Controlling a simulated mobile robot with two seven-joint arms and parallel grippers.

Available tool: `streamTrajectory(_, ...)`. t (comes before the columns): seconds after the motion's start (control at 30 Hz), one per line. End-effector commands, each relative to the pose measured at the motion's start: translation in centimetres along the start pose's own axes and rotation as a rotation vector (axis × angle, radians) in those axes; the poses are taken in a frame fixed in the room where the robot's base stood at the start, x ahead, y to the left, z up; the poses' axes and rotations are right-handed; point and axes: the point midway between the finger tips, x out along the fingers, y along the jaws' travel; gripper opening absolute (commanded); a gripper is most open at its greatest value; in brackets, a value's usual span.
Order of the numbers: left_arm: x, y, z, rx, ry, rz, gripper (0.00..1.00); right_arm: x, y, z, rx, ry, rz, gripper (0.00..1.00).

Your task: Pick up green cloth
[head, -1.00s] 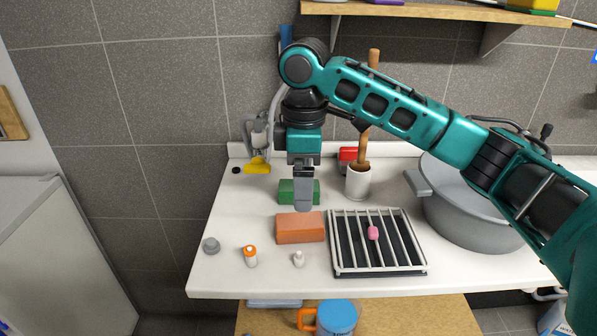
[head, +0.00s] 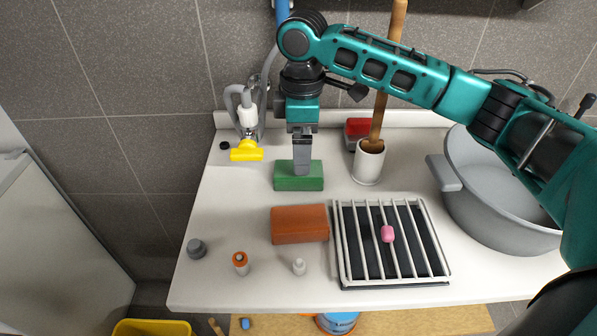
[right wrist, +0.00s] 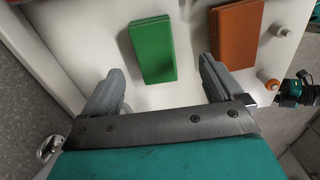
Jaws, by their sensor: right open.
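The green cloth (head: 299,182) is a folded, block-like bundle on the white counter, behind an orange-brown one. In the right wrist view the green cloth (right wrist: 152,49) lies ahead of the gap between my fingers, untouched. My right gripper (head: 301,170) points down at the cloth in the head view, its fingers covering part of the cloth's back edge. In the right wrist view my right gripper (right wrist: 158,82) is open and empty, its two fingers wide apart. My left gripper is in neither view.
An orange-brown folded block (head: 299,224) lies in front of the green cloth. A rack (head: 344,245) holding a pink item (head: 387,234) is at right, beside a large grey pot (head: 500,215). A white holder (head: 367,165) with a wooden handle stands behind. Small bottles stand near the front edge.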

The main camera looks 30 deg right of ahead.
Motion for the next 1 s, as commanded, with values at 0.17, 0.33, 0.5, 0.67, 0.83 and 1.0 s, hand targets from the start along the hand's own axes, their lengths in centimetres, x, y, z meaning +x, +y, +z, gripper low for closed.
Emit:
streamTrajectory(0.17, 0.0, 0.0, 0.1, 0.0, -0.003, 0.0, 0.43, 1.7, 0.0, 0.0, 0.0, -0.001, 0.001, 0.94)
streamTrajectory(0.33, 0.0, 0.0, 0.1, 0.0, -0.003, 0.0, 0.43, 3.5, 0.4, 0.1, 0.001, -0.002, -0.001, 0.94)
streamTrajectory(0.5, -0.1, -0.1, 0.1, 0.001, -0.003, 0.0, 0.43, 6.0, 0.8, 0.2, 0.0, -0.002, -0.001, 0.94)
streamTrajectory(0.67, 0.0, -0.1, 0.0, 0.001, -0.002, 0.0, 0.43, 7.0, 0.8, 0.1, 0.0, 0.0, 0.0, 0.94)
streamTrajectory(0.83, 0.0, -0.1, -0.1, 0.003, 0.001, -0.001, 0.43, 7.1, 0.8, 0.1, 0.0, 0.0, 0.0, 0.94)
streamTrajectory(1.0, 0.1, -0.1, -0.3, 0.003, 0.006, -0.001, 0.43, 7.0, 0.8, 0.1, 0.0, 0.0, 0.0, 0.8)
